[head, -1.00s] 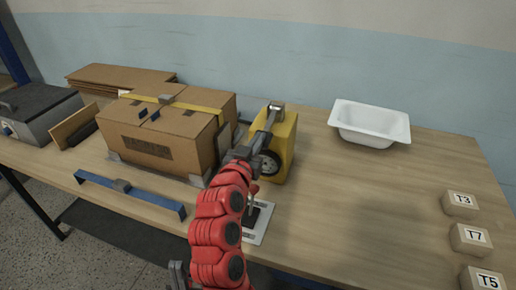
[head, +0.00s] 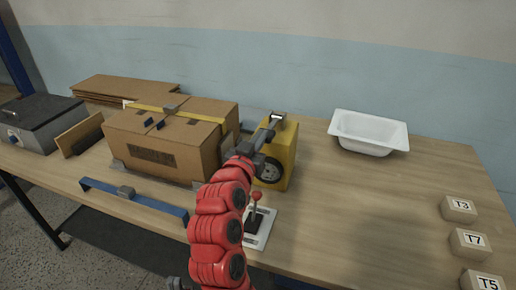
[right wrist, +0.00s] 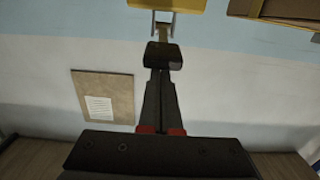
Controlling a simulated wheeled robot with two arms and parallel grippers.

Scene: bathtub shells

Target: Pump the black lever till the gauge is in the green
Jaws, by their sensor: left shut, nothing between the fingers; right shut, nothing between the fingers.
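A yellow box (head: 287,160) stands on the table with a round black-rimmed dial (head: 268,170) on its front. I take this dial for the gauge; its needle and colours are too small to read. The black lever (head: 269,132) joins a pale bracket at the top of the box. In the right wrist view its black grip (right wrist: 163,55) is just ahead of my shut fingers. My right gripper (head: 258,147) is shut at the grip with nothing between its fingers. My left gripper (head: 176,284) shows only partly at the bottom edge, shut.
A cardboard box (head: 165,148) with a yellow strap stands left of the yellow box. A red-knobbed stick on a white plate (head: 262,238) lies in front. A blue bar handle (head: 150,205) is front left. A white tub (head: 368,130) stands at the back right. Labelled blocks (head: 468,242) line the right.

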